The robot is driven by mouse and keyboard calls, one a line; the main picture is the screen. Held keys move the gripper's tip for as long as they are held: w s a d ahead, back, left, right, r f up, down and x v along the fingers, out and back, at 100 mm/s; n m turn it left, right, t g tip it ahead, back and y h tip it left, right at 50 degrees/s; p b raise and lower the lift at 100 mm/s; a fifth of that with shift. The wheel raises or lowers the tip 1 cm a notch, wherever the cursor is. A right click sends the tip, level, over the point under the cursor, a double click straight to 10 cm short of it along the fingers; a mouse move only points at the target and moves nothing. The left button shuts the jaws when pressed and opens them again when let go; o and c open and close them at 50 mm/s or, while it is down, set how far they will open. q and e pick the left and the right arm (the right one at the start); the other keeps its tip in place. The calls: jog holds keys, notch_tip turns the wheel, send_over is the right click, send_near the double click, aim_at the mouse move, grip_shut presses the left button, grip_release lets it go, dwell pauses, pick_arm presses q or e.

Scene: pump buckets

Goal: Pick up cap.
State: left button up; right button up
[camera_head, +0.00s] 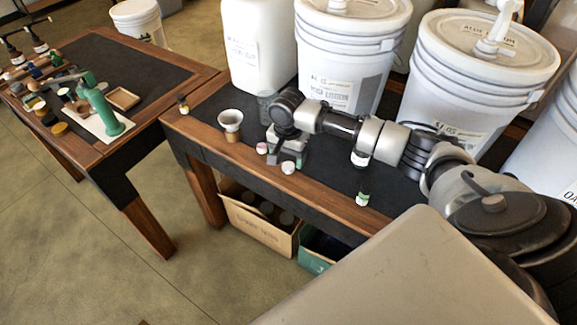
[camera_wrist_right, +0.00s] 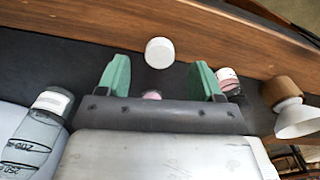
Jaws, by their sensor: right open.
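A small white round cap (camera_head: 288,167) lies on the dark mat near the front edge of the table. In the right wrist view the white cap (camera_wrist_right: 160,52) shows just beyond the fingertips, about midway between them. My right gripper (camera_head: 287,160) reaches in from the right and is open, with its green-tipped fingers (camera_wrist_right: 160,72) apart and nothing held. I cannot tell its exact height above the mat. A small pink-topped item (camera_head: 262,148) stands left of the gripper; it shows beside the right-hand finger in the wrist view (camera_wrist_right: 228,80). My left gripper is not in view.
A white funnel (camera_head: 231,120) stands left of the gripper. A graduated clear bottle (camera_wrist_right: 38,130) is beside the gripper. Small dark bottles (camera_head: 362,192) stand to the right. Large white buckets (camera_head: 349,60) crowd the back. An open cardboard box (camera_head: 258,222) sits below the table.

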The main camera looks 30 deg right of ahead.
aim_at(288, 166)
notch_tip(288, 166, down, 3)
jog(key=shift+d+f, duration=0.1)
jog(key=shift+f, duration=0.1)
jog(key=shift+c, duration=0.3)
jog(key=c, duration=0.9)
jog(key=shift+r, duration=0.1)
jog(key=shift+c, duration=0.2)
